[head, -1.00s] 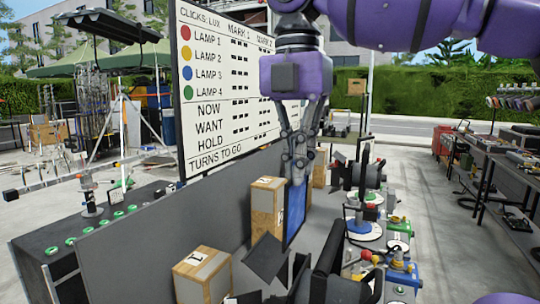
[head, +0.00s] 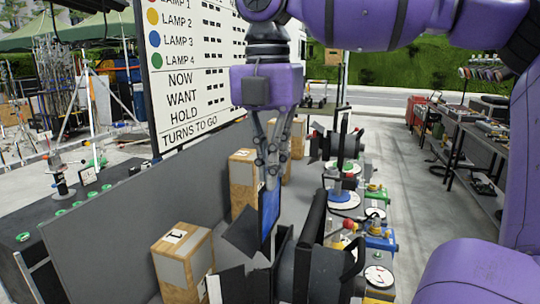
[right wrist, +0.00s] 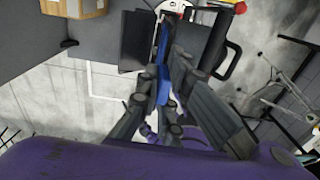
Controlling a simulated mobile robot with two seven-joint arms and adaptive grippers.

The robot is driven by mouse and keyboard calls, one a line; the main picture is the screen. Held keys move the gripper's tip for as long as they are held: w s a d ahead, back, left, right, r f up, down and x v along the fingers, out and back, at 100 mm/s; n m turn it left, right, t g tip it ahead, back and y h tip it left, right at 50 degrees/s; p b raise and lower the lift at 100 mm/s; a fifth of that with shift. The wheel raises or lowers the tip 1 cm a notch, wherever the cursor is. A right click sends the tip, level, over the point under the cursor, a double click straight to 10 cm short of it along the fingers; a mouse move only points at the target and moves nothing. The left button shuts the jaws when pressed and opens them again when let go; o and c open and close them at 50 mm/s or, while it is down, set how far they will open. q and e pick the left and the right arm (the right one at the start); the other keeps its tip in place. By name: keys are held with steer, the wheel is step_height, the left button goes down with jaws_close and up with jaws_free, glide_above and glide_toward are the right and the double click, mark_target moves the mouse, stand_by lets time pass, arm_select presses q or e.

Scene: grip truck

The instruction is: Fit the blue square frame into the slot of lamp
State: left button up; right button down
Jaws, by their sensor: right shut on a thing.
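My right gripper (head: 272,178) is shut on the blue square frame (head: 270,208) and holds it upright, seen nearly edge-on. The frame is just above and behind the nearest black lamp (head: 312,262), by its open barn-door flaps (head: 241,234). In the right wrist view the blue frame (right wrist: 163,88) lies between the grey fingers, and its far part runs beside the black lamp's flap (right wrist: 137,42). The lamp's slot is hidden, and I cannot tell whether the frame touches it. My left gripper is not in view.
Cardboard-faced boxes (head: 183,260) stand in a row along the grey panel (head: 110,225) on the left. Another black lamp (head: 340,146) stands farther back. Coloured knobs and dials (head: 376,240) line the right side. A scoreboard (head: 195,75) stands behind.

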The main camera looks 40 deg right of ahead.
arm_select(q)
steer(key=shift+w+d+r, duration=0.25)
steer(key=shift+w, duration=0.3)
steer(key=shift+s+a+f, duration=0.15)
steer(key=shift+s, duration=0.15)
arm_select(e)
steer(key=shift+s+r, duration=0.1)
steer(key=shift+s, duration=0.05)
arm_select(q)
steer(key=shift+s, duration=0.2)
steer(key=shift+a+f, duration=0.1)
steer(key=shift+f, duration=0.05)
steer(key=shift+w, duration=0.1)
